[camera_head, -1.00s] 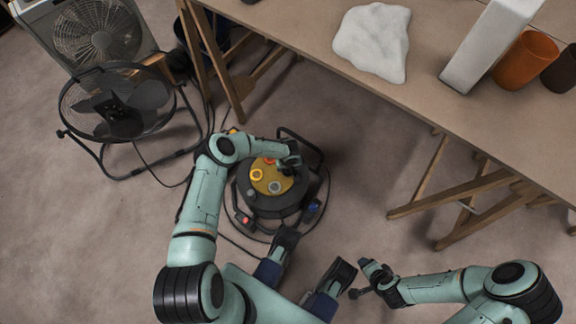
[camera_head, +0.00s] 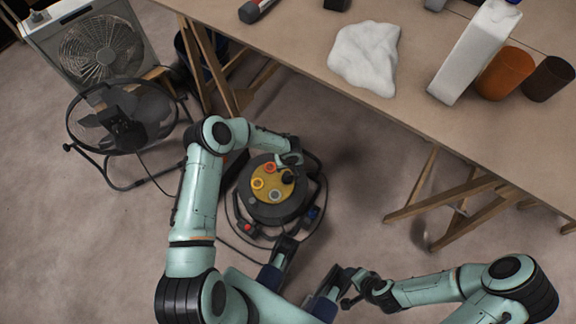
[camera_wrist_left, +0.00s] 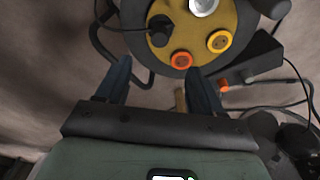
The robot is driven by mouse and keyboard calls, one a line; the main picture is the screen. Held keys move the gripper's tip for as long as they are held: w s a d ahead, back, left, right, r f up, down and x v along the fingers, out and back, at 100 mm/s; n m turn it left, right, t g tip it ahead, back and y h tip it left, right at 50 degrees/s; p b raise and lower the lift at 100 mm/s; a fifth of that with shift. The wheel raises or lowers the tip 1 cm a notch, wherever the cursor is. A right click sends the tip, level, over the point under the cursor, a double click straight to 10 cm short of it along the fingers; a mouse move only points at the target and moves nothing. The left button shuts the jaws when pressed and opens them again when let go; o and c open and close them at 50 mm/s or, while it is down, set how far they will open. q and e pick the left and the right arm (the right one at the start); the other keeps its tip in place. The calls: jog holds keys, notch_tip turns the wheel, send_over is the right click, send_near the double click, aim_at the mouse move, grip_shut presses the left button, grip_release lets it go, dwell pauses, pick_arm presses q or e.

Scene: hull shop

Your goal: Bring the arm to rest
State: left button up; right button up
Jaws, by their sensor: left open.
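My left arm comes in from the left and bends over a black cable reel (camera_head: 262,211) on the floor. The reel has a yellow face with coloured sockets. My left gripper (camera_head: 292,160) is at the reel's far right edge, its fingers hard to make out there. In the left wrist view the left gripper (camera_wrist_left: 162,88) is open, with nothing between its blue fingers. The reel's yellow face (camera_wrist_left: 195,22) lies beyond the fingertips, with a black plug (camera_wrist_left: 159,30) in it. My right gripper (camera_head: 350,288) is low in the middle; its fingers are too small to judge.
A floor fan (camera_head: 122,120) and a box fan (camera_head: 98,48) stand at the left. Cables lie around the reel.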

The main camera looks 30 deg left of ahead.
dwell(0.3)
pick_arm(q)
jog(key=s+d+r+m+h, duration=0.1)
jog(key=s+d+m+h, duration=0.15)
jog(key=s+d, duration=0.6)
jog(key=s+d+m+h, duration=0.1)
jog(key=s+d+h, duration=0.4)
jog(key=s, duration=0.7)
jog(key=s+a+r+y+p, duration=0.1)
jog(key=s+a+r+y, duration=0.2)
jog(key=s+a+y, duration=0.15)
jog(key=s+d+r+g+h+p, duration=0.1)
jog(key=s+r+p, duration=0.1)
jog(key=r+p, duration=0.5)
jog(key=s+d+r+g+p, duration=0.1)
jog(key=s+d+r+p, duration=0.1)
jog(key=r+p, duration=0.5)
jog(key=shift+r+m+h+p, duration=0.25)
jog(key=shift+m+h+p, duration=0.15)
jog(key=shift+p, duration=0.45)
pick_arm(e)
jog(key=s+a+r+g, duration=0.1)
jog(key=s+r, duration=0.1)
jog(key=r, duration=0.6)
jog(key=s+a+r+g, duration=0.1)
jog(key=s+r, duration=0.1)
jog(key=r, duration=0.6)
jog(key=shift+r+y, duration=0.3)
